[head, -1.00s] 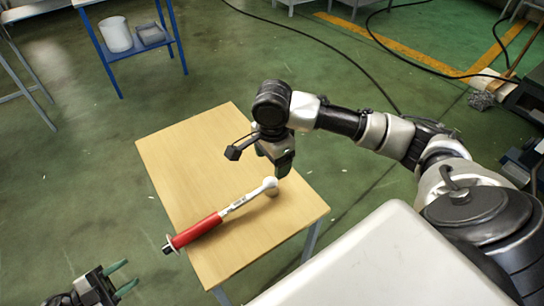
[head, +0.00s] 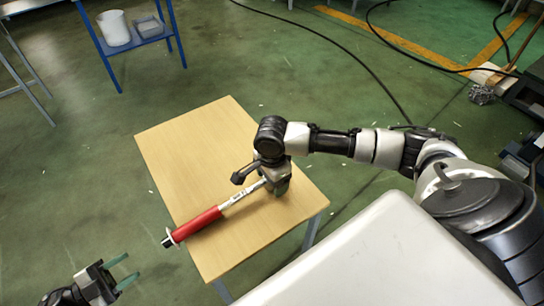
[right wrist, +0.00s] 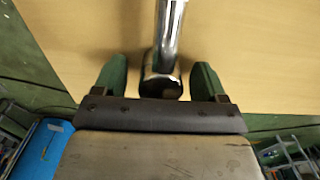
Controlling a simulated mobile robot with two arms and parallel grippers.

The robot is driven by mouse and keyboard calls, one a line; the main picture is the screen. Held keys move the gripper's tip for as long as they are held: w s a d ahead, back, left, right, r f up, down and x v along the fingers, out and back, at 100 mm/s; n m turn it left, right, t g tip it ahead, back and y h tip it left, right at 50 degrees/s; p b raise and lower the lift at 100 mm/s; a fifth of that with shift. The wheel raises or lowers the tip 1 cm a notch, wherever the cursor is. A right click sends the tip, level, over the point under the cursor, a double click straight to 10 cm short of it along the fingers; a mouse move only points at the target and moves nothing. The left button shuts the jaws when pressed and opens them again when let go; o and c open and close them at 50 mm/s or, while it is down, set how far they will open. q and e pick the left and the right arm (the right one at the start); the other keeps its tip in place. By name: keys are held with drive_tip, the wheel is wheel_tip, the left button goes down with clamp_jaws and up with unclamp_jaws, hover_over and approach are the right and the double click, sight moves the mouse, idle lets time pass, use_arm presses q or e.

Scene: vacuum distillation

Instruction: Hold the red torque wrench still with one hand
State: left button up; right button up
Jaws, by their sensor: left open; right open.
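The torque wrench (head: 210,215) lies across the small wooden table (head: 195,140), its red handle reaching over the table's left edge and its metal head toward the right. My right gripper (head: 278,188) is low over the table at the head end and hides the head in the head view. In the right wrist view, the wrench's chrome head (right wrist: 161,85) sits between the two green fingers of my right gripper (right wrist: 160,82), which are open with a gap on each side. My left gripper (head: 124,271) is open and empty at the lower left, off the table.
A blue shelf stand (head: 147,40) with a white container (head: 114,28) stands at the upper left. Black cables (head: 330,60) lie on the green floor behind the table. The far and left parts of the tabletop are clear.

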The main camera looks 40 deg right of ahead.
clamp_jaws()
drive_tip(key=c, duration=0.6)
unclamp_jaws()
drive_tip(key=c, duration=0.7)
use_arm(q)
drive_tip(key=shift+o, duration=0.8)
use_arm(e)
clamp_jaws()
